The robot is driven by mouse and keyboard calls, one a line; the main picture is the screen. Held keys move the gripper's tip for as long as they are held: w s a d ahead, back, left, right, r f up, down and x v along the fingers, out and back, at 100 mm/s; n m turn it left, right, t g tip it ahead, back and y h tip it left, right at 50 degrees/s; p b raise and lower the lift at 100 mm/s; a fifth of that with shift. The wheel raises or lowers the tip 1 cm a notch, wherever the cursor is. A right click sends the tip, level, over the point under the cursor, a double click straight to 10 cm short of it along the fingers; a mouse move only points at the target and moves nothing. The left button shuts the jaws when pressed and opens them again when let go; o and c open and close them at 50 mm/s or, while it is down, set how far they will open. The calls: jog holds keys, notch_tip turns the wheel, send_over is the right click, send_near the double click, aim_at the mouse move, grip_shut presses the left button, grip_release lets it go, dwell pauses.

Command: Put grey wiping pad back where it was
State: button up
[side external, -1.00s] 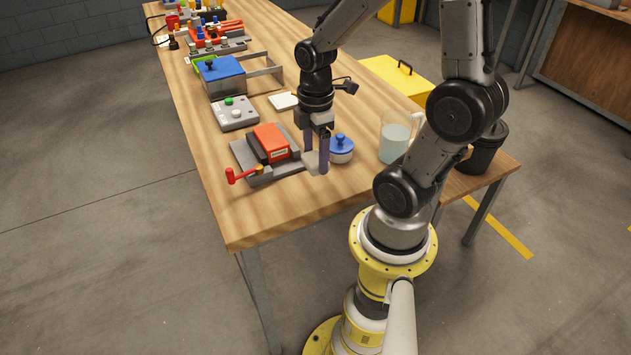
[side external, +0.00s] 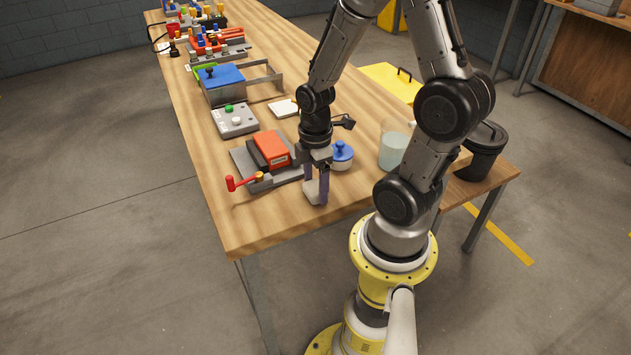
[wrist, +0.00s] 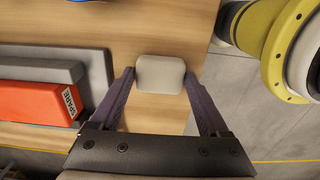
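The grey wiping pad (wrist: 160,74) is a small light-grey block with rounded corners. My gripper (wrist: 160,75) has one finger against each side of it, so it is shut on the pad. In the side view my gripper (side external: 316,198) points straight down near the table's near edge, with the pad (side external: 311,193) at its fingertips. The pad is close to the table top; I cannot tell whether it touches the wood.
A red block marked SPARE (side external: 271,149) sits in a grey fixture with a red-handled lever (side external: 235,183) left of my gripper. A blue-lidded white pot (side external: 342,156) stands close behind-right, and a clear jug (side external: 394,146) farther right. Bare wood (side external: 265,222) lies in front.

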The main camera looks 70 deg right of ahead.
aim_at(315, 186)
jog(key=shift+o, duration=1.3)
notch_tip(315, 186, up, 12)
jog(key=s+a+r+m+t, duration=0.3)
jog(key=a+r+m+t, duration=0.2)
jog(key=a+r+m, duration=0.3)
jog(key=shift+a+m+t, duration=0.3)
jog(key=shift+a+m, duration=0.2)
jog(key=shift+a, duration=0.65)
